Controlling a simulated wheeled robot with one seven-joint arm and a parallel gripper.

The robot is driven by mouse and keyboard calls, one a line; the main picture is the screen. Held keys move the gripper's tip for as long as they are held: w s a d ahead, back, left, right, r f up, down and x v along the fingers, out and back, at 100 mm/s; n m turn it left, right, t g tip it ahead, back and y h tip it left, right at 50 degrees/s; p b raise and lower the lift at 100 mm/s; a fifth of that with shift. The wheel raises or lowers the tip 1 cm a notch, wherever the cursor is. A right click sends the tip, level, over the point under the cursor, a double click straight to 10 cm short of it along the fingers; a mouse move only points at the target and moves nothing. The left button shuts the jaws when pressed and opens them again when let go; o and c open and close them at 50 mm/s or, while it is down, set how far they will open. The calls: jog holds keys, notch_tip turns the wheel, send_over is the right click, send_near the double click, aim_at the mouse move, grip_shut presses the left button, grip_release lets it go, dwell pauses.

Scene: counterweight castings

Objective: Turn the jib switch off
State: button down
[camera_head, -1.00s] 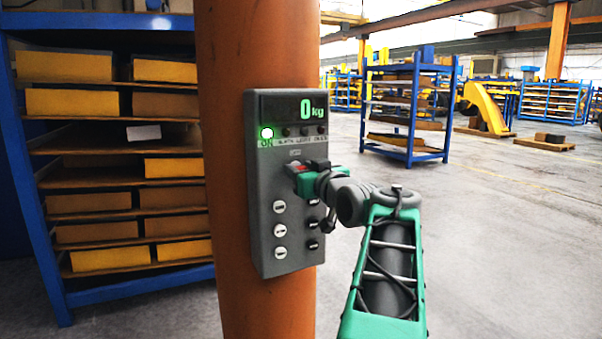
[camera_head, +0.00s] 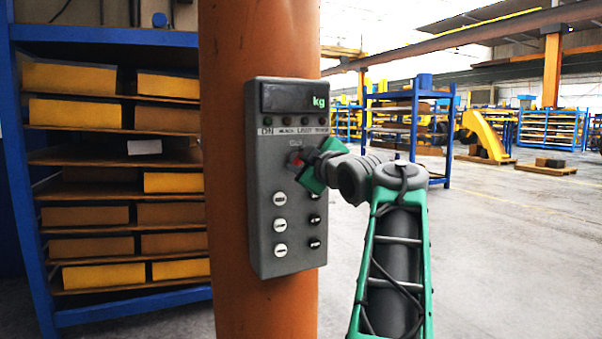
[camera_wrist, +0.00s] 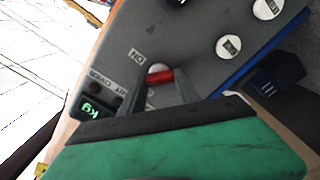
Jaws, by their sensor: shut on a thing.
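The grey control box (camera_head: 287,235) is fixed to the orange column. Its jib switch (camera_wrist: 160,76), a small red lever on a round pale base, shows in the wrist view beside an "ON" label. My gripper (camera_head: 299,161) is shut on the switch, its body turned at a slant to the box. In the wrist view the two dark fingers (camera_wrist: 159,88) stand on either side of the red lever. The display (camera_head: 294,97) shows only a green "kg" and no digit. The lamp (camera_head: 267,122) over "ON" is dark.
White and black push buttons (camera_head: 280,225) sit below the switch, close to my gripper. The orange column (camera_head: 225,200) stands behind the box. A blue rack (camera_head: 120,318) with yellow-fronted shelves is at left. Open floor (camera_head: 500,240) lies to the right.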

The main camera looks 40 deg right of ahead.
jog(key=n+b, duration=0.2)
jog(key=n, duration=0.1)
jog(key=n+b, duration=0.1)
jog(key=shift+f+n, duration=0.25)
jog(key=shift+n, duration=0.05)
jog(key=shift+n+b, duration=0.85)
jog(key=shift+n, duration=0.65)
jog(key=shift+r, duration=0.1)
jog(key=c, duration=0.9)
grip_release()
jog(key=v, duration=0.7)
jog(key=shift+s+a, duration=0.2)
jog(key=shift+s, duration=0.15)
